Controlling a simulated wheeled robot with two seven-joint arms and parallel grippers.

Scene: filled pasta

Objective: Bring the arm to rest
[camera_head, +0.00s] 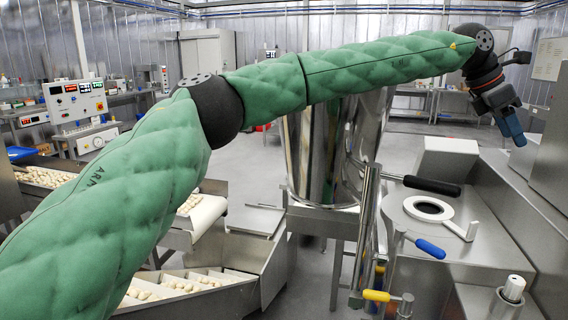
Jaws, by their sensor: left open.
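My left arm, in a green quilted sleeve, comes in from the lower left and reaches across the view to the upper right. My left gripper (514,132) hangs at its end, pointing down and to the right. It is open, small in the picture, and nothing shows in it. It appears above the machine at the right. My right gripper is not in view.
A steel hopper (306,155) stands behind the arm. A machine with a white ring (428,208), a black handle (432,186), a blue handle (430,249) and a yellow handle (376,296) is at right. Pasta trays (262,258) and a control box (75,101) are left.

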